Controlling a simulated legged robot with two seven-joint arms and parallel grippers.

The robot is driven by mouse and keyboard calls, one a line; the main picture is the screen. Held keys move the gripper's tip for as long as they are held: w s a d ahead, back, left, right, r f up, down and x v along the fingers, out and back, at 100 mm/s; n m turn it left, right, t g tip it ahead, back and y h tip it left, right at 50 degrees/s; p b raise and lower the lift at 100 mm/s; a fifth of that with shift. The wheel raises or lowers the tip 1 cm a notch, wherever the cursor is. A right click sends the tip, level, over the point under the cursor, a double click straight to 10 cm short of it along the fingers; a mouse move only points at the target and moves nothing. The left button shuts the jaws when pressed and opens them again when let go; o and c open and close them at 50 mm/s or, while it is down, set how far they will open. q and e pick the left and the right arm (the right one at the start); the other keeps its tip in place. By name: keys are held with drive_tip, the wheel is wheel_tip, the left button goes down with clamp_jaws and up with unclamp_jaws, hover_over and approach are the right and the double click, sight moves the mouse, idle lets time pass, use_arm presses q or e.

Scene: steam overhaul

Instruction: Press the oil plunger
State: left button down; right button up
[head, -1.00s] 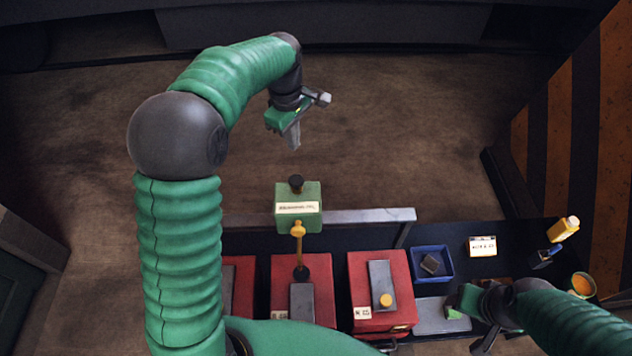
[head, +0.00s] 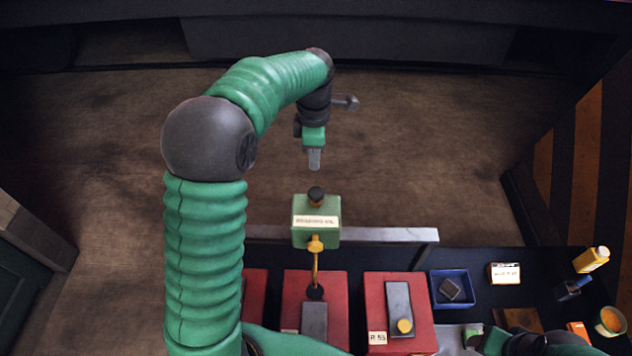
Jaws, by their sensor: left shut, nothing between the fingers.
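The oil box (head: 316,233) is green with a pale label and stands at the metal rail in the middle of the head view. Its black round plunger knob (head: 316,194) sits on top. A yellow spout piece and a thin rod hang below the box. My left gripper (head: 314,165) is shut and empty, pointing down just above the plunger in the picture, with a small gap between them. My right gripper (head: 468,342) is low at the right by a grey plate, partly cut off by the frame edge; its fingers are not clear.
Red blocks with grey plates, one a red block (head: 425,310) with a yellow button, stand below the rail (head: 390,235). A blue tray (head: 466,303) holds a dark piece. A label card (head: 503,273), a yellow bottle (head: 591,259) and an orange-filled bowl (head: 610,321) are at the right.

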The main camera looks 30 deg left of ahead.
use_arm(q)
drive_tip(key=p, duration=0.2)
hover_over(317, 193)
drive_tip(key=a, duration=0.1)
drive_tip(key=f, duration=0.5)
drive_tip(key=shift+w+a+f, duration=0.15)
drive_tip(key=shift+a+f, duration=0.05)
drive_tip(key=shift+f, duration=0.2)
drive_tip(key=f, duration=0.1)
drive_tip(key=d+f, duration=0.1)
drive_tip(key=f+p, duration=0.1)
drive_tip(key=shift+w+d+f, duration=0.1)
drive_tip(key=shift+d+f, duration=0.2)
drive_tip(key=shift+a+f, duration=0.25)
drive_tip(key=shift+a, duration=0.2)
wheel_tip(317, 193, down, 2)
drive_tip(key=shift+a+f+b, duration=0.1)
drive_tip(key=shift+f+b, duration=0.1)
drive_tip(key=shift+b, duration=0.9)
drive_tip(key=shift+f, duration=0.25)
drive_tip(key=shift+s+d+r, duration=0.2)
drive_tip(key=shift+s+d, duration=0.05)
drive_tip(key=shift+d, duration=0.15)
drive_tip(key=shift+f, duration=0.1)
use_arm(e)
drive_tip(key=shift+d+r, duration=0.25)
drive_tip(key=shift+r, duration=0.4)
